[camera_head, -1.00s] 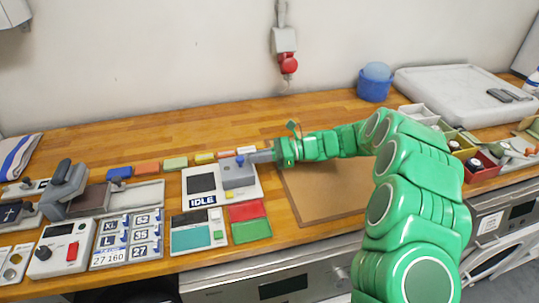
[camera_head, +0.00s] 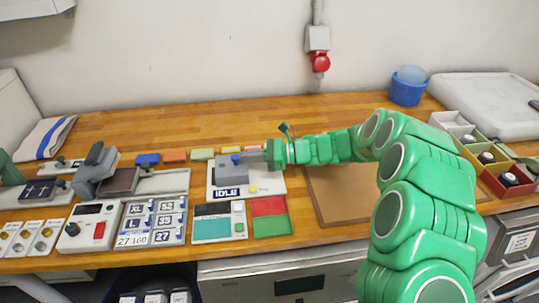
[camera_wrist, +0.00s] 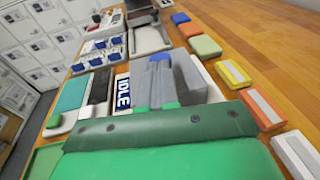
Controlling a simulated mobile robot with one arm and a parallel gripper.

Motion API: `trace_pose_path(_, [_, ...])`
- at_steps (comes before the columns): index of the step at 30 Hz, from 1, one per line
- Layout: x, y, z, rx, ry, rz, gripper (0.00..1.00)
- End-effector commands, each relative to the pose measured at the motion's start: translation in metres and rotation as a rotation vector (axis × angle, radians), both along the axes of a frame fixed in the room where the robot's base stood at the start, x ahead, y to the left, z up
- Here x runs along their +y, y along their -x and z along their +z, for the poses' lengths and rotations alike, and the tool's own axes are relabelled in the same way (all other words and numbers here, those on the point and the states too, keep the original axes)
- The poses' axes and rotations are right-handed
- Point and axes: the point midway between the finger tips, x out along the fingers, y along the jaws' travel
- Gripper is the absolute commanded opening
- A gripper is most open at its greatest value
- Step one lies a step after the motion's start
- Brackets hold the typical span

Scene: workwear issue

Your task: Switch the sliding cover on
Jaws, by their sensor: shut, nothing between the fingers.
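The sliding cover (camera_head: 222,174) is a grey block with a blue knob (camera_head: 236,158) on a white device (camera_head: 272,181) with an IDLE label (camera_head: 227,193). It sits over the left part of the device, where no dark screen shows. A yellow button (camera_head: 253,188) is exposed to its right. My gripper (camera_head: 244,158) is shut and empty, reaching in from the right, its tip against or very close to the knob. In the wrist view, my shut grey fingers (camera_wrist: 154,82) lie beside the grey cover (camera_wrist: 190,75).
A teal-screened device (camera_head: 212,227) and red and green pads (camera_head: 270,217) lie in front. Several coloured blocks (camera_head: 174,155) line the back. A grey lever device (camera_head: 95,170) stands left. A brown board (camera_head: 345,195) lies right, under my arm.

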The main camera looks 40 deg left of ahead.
Motion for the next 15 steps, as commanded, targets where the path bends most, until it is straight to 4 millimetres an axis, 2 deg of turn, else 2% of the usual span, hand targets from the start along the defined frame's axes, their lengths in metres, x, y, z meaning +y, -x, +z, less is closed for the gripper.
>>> trace_pose_path(5, [0.016,0.015,0.000,-0.001,0.001,-0.001,0.00])
trace_pose_path(15, [0.020,0.020,0.001,0.000,0.000,0.001,0.00])
